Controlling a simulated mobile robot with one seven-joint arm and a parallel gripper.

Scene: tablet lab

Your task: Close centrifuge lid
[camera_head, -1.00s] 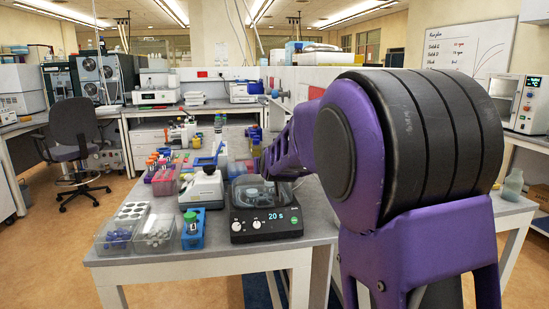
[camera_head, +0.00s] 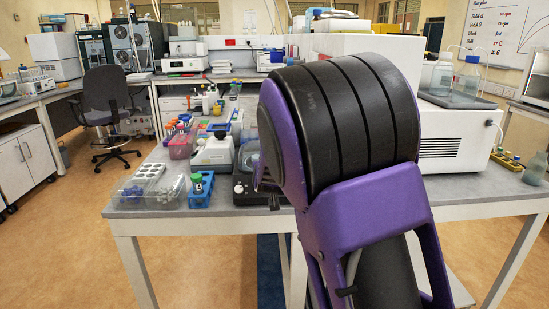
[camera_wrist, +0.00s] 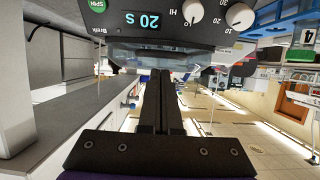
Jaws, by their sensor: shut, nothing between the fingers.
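The centrifuge is a dark grey box with a front panel, seen upside down at the top of the wrist view (camera_wrist: 165,22). Its panel shows a lit "20 S" display, a green button and white knobs. In the head view only its left part (camera_head: 242,188) shows beside my arm. A clear edge shows just past the panel in the wrist view, but I cannot tell how far the lid is open. My gripper (camera_wrist: 160,72) is shut and empty, its fingers pointing toward the centrifuge's front; contact cannot be seen. In the head view my arm hides the gripper.
A white-topped device (camera_head: 214,153) stands close left of the centrifuge. A blue rack (camera_head: 199,190) and clear boxes of tubes (camera_head: 150,191) are further left. A white machine (camera_head: 455,140) with bottles on top stands on the right. The table's front edge is bare.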

